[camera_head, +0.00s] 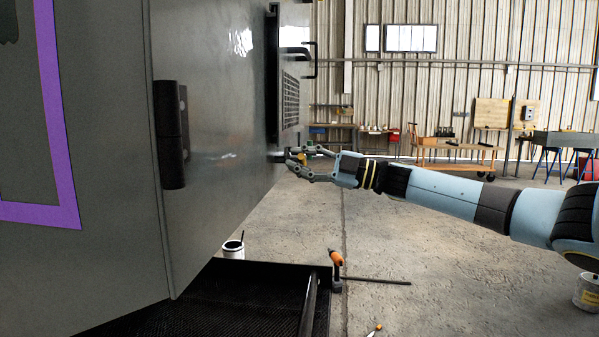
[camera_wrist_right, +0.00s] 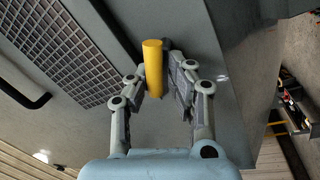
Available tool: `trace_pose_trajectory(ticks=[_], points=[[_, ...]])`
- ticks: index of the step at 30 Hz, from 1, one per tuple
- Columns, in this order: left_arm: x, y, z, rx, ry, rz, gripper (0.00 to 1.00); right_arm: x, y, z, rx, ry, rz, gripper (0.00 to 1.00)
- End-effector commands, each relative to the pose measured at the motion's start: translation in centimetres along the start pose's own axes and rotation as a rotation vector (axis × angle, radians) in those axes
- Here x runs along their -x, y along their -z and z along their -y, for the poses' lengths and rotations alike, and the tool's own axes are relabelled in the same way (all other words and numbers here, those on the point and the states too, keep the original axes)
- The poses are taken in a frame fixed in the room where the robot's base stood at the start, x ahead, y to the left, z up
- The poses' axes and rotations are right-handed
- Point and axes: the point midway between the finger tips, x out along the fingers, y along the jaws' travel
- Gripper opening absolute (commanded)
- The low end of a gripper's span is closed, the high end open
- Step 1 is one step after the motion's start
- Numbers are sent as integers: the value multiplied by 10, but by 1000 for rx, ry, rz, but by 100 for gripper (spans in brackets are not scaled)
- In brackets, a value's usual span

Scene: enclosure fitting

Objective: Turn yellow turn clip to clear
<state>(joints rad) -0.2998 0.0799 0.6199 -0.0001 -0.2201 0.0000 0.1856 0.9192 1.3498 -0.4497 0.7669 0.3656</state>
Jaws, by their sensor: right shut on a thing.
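The yellow turn clip (camera_wrist_right: 153,68) is a short yellow bar between the fingers of my right gripper in the right wrist view. My right gripper (camera_head: 292,158) is shut on it, close to the face of the grey enclosure (camera_head: 225,110). In the head view only a small spot of yellow shows at the fingers, so the clip's angle there is hard to tell. My left gripper is not in view.
A dark grille panel (camera_head: 290,102) and a black handle (camera_head: 308,60) stand out from the enclosure above the gripper. A black hinge (camera_head: 170,135) is at left. An orange-topped tool (camera_head: 336,260) and a white pot (camera_head: 233,250) are lower down. Open floor lies right.

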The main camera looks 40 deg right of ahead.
Motion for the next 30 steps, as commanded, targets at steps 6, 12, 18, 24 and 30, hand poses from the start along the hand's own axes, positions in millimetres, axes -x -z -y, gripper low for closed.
trace_pose_trajectory(ticks=[6,12,18,24,30], points=[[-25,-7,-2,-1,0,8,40,0,-3,-3,197,-11,-32,0],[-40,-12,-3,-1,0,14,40,0,-2,-2,341,-12,-60,0],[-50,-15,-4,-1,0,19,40,0,-2,-2,441,-12,-80,0],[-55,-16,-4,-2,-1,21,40,0,-1,-2,495,-13,-91,0],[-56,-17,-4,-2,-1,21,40,0,-1,-3,511,-13,-95,0]])
